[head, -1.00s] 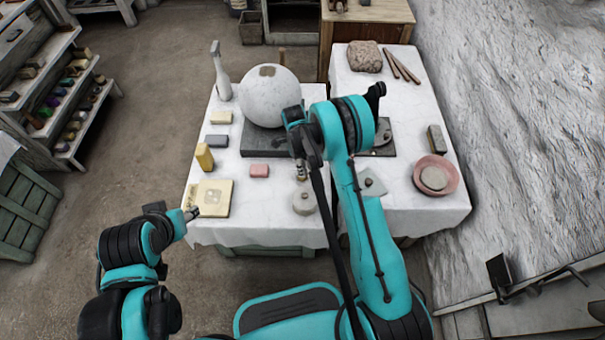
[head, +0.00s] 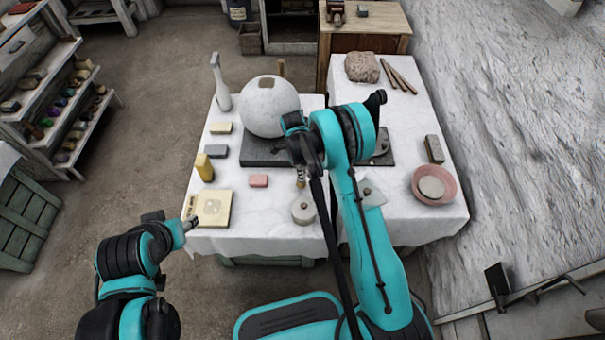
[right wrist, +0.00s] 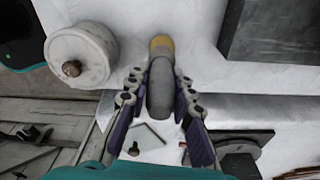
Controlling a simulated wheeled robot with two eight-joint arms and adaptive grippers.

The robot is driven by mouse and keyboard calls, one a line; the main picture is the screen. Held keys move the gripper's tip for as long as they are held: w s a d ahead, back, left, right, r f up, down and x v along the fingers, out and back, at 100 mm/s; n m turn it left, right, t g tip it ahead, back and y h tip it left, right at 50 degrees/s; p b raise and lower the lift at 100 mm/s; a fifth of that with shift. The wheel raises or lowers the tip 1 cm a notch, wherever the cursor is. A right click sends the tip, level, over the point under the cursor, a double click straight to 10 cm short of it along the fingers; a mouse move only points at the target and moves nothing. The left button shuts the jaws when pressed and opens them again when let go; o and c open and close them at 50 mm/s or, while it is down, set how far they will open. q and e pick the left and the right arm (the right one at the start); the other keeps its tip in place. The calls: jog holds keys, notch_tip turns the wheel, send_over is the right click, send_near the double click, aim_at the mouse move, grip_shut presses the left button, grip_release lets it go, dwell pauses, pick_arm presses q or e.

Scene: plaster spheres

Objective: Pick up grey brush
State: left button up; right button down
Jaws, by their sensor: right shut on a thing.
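The grey brush (right wrist: 161,84) has a dark grey body and a yellow-tan end, and lies between the fingers of my right gripper (right wrist: 160,97) in the right wrist view. The right gripper is shut on it, with its tan end sticking out past the fingertips. In the head view the brush (head: 300,180) shows only as a small piece below the right wrist, over the front of the white-covered table. I cannot tell whether it touches the cloth. My left gripper (head: 191,223) is by the table's front left corner, apart from the brush, and its jaws are too small to read.
A round lidded pot (head: 303,209) stands close to the brush. A pink block (head: 259,181) lies to its left. A large white sphere (head: 268,107) sits on a dark slab (head: 262,151) behind. A pink bowl (head: 435,186) is at the right.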

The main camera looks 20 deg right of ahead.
notch_tip(320, 180, up, 2)
jog(key=shift+r+p, duration=0.25)
jog(key=shift+p, duration=0.15)
jog(key=s+d+r+p, duration=0.1)
jog(key=s+r+p, duration=0.2)
jog(key=s+r, duration=0.3)
jog(key=s, duration=0.5)
jog(key=shift+s+d+r, duration=0.2)
jog(key=shift+s, duration=0.1)
